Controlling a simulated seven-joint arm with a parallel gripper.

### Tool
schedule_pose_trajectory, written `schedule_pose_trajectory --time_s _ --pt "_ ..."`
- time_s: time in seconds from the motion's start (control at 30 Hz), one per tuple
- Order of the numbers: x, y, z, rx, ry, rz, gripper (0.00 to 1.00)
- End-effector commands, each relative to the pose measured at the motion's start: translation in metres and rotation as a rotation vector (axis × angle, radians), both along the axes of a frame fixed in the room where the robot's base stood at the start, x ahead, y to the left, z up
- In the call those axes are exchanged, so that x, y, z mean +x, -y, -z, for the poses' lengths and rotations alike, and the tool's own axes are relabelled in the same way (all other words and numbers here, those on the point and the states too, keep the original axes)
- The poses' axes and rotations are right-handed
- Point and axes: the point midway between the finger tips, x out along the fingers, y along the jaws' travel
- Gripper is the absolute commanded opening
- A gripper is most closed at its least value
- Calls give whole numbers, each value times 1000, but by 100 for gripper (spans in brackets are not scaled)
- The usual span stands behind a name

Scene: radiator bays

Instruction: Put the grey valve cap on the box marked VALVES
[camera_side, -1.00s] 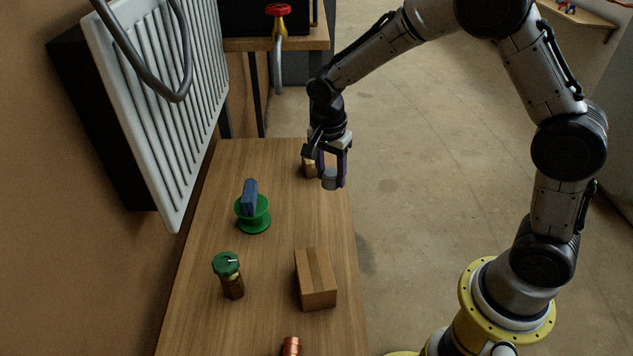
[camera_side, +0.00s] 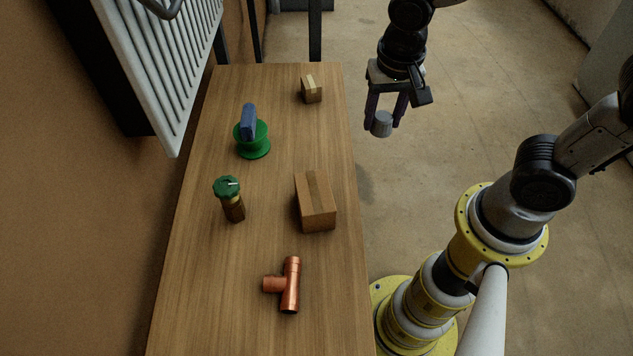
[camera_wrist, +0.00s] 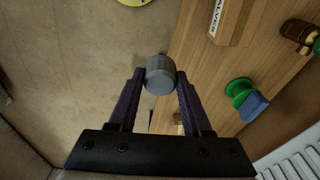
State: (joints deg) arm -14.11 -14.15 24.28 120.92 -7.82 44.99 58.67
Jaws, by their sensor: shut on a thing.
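The grey valve cap (camera_side: 381,125) is a small cylinder held at the fingertips of my gripper (camera_side: 383,119). The jaws are shut on it, and it also shows between the fingers in the wrist view (camera_wrist: 160,76). In the side view the cap hangs right of the table's right edge, with floor behind it. The larger cardboard box (camera_side: 316,202) sits near that edge, lower left of my gripper and apart from it. In the wrist view, the face of this box (camera_wrist: 236,22) bears the word VALVES. Its marking is not visible in the side view.
A radiator (camera_side: 170,60) hangs at left.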

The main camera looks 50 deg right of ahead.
Motion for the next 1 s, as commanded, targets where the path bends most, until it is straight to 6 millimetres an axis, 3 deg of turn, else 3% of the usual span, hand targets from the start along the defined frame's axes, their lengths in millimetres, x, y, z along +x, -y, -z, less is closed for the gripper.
schedule_pose_trajectory --time_s 0.1,0.2,0.33,0.5,0.67,1.0 --pt "-36 -28 -20 2 7 -301 0" --pt "-58 -43 -31 0 5 -468 0" --pt "-76 -56 -41 0 3 -570 0" --pt "-84 -67 -49 -1 -1 -628 0" --pt "-71 -78 -41 -3 -6 -639 0" --pt "-8 -116 -8 -3 -6 -636 0"
